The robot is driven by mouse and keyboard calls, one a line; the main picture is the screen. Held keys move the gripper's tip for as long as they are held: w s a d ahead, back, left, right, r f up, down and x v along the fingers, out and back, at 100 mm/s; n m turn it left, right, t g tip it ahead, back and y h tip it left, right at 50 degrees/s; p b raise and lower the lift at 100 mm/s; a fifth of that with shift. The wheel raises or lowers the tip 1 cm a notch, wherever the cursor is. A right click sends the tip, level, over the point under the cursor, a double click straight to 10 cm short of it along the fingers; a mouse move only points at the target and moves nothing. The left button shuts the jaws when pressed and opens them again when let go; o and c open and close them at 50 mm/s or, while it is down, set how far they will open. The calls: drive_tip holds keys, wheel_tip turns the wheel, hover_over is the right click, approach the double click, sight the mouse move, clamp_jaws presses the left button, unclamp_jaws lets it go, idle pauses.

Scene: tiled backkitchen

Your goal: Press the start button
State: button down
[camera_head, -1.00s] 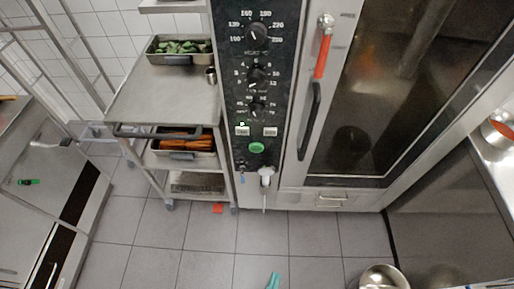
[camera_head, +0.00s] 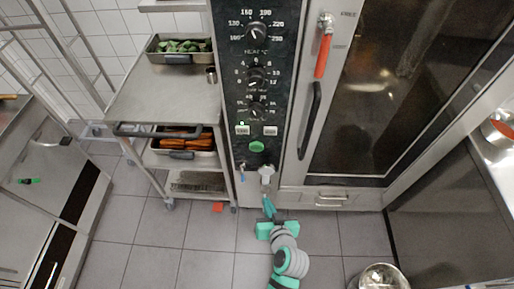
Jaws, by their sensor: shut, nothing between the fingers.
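The oven's black control panel (camera_head: 235,60) stands upright in the middle, with three dials. Below the dials are two small pale rectangular buttons, a left one (camera_head: 242,130) and a right one (camera_head: 270,131); their lettering is too small to read surely. A small green light shows above the left one. A round green button (camera_head: 257,147) sits below them. My gripper (camera_head: 268,204), teal and grey, is shut and empty. In the picture its tips lie just below the white tap-like fitting (camera_head: 266,171) and well below the buttons. It appears apart from the panel.
The closed glass oven door (camera_head: 390,100) with its black handle (camera_head: 311,120) is right of the panel. A steel trolley (camera_head: 150,95) with trays is close on the left. A metal pot (camera_head: 380,279) stands at bottom right. The tiled floor in front is mostly clear.

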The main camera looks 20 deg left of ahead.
sight(256, 147)
drive_tip(key=w+a+r+n+g+y, duration=0.2)
drive_tip(key=w+a+r+n+y, duration=0.1)
drive_tip(key=w+a+r+n, duration=0.1)
wheel_tip(256, 147, up, 2)
drive_tip(key=shift+w+a+r+g+y, duration=0.1)
drive_tip(key=shift+w+a+g+y, duration=0.2)
drive_tip(key=shift+w+a, duration=0.35)
drive_tip(key=shift+s+a, duration=0.1)
drive_tip(key=w+a, duration=0.2)
drive_tip(key=w, duration=0.6)
drive_tip(key=shift+w+a, duration=0.25)
drive_tip(key=shift+w, duration=0.1)
idle(1.5)
drive_tip(key=shift+w+a, duration=0.1)
drive_tip(key=shift+w, duration=0.25)
